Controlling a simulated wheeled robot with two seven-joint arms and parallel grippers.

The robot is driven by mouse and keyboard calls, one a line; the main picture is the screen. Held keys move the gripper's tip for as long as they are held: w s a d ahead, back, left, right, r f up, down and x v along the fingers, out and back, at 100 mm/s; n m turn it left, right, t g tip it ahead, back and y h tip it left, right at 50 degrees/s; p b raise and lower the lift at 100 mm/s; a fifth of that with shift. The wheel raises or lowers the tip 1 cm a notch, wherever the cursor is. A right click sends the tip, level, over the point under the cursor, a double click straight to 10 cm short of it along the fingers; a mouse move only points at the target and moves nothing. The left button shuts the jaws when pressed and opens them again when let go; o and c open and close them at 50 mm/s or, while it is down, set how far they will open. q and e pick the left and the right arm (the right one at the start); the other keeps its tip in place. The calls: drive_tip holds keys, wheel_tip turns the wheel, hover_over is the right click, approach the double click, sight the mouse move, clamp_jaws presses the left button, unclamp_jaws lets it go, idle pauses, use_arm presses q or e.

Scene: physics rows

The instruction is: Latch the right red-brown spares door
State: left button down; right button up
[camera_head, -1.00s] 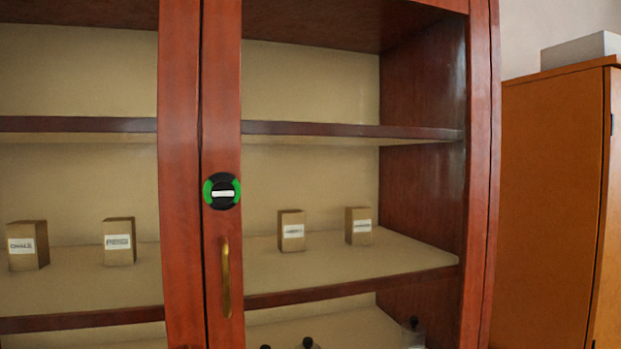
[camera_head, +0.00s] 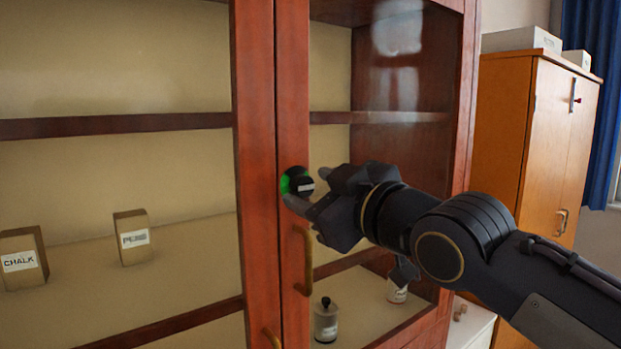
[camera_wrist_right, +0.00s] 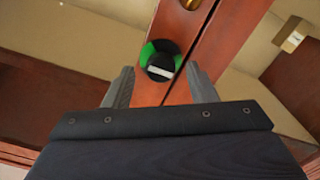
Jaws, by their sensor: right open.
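The right red-brown door (camera_head: 292,118) stands in line with the left door (camera_head: 257,150) and looks closed. Its latch knob (camera_head: 303,184) is black with a white bar and a green ring. The knob also shows in the right wrist view (camera_wrist_right: 161,66), between and just beyond the fingertips. The brass handle (camera_head: 303,262) is below the knob. My right gripper (camera_head: 304,189) is open with a finger on either side of the knob; I cannot tell whether they touch it. It hides part of the knob in the head view. My left gripper is not in view.
Behind the glass, shelves hold a CHALK box (camera_head: 22,258), another small box (camera_head: 133,237) and a jar (camera_head: 326,320). An orange-brown cabinet (camera_head: 505,125) stands to the right, with a blue curtain (camera_head: 590,85) beyond.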

drive_tip(key=shift+w+a, duration=0.5)
drive_tip(key=shift+a, duration=0.05)
drive_tip(key=shift+d, duration=0.1)
drive_tip(key=c, duration=1)
drive_tip(key=shift+o, duration=0.2)
